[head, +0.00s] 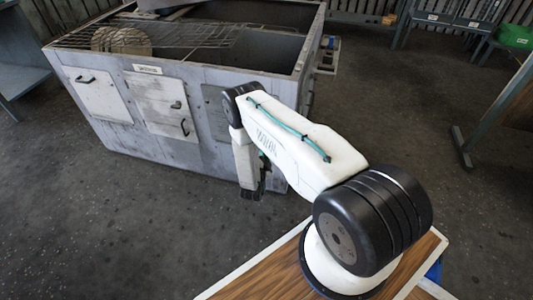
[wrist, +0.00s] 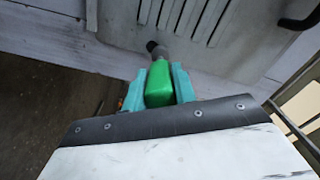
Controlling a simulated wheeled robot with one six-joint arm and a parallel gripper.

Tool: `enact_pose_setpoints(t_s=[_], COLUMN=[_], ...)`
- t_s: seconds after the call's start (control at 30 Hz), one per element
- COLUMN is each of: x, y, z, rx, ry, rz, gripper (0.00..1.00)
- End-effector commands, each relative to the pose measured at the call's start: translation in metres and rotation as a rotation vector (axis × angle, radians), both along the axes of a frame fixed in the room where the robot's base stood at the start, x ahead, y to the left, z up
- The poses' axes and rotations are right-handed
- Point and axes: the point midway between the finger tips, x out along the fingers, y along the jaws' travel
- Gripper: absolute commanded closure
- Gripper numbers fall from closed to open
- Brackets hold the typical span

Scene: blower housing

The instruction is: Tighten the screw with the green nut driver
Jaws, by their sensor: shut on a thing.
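In the wrist view the green nut driver (wrist: 160,84) is held between the two teal fingers of my gripper (wrist: 159,85). Its dark tip (wrist: 155,48) points away from me toward a light grey panel (wrist: 175,52) with slots. The tip overlaps the panel's lower part; I cannot tell whether it touches. The screw is not visible, perhaps hidden behind the tip. In the head view my gripper (head: 252,188) hangs low beside the right end of the grey housing's front; the driver cannot be made out there.
The grey housing (head: 180,75) has an open top with a wire grate (head: 180,35) and front doors with black handles (head: 86,79). A dark handle (wrist: 300,20) sits at the upper right in the wrist view. Dark floor (head: 110,220) is clear in front. A bench (head: 450,22) stands behind.

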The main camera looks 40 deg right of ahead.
Motion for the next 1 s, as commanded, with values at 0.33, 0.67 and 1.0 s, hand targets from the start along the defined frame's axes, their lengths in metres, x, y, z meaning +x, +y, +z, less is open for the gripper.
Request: enact_pose_setpoints(t_s=[0.33,0.67,1.0], x=[-0.007,-0.029,-0.054], y=[0.009,0.038,0.07], z=[0.0,0.0,0.0], rx=[0.0,0.0,-0.001], ry=[0.001,0.001,0.002], rz=[0.001,0.003,0.003], gripper=[1.0,1.0,1.0])
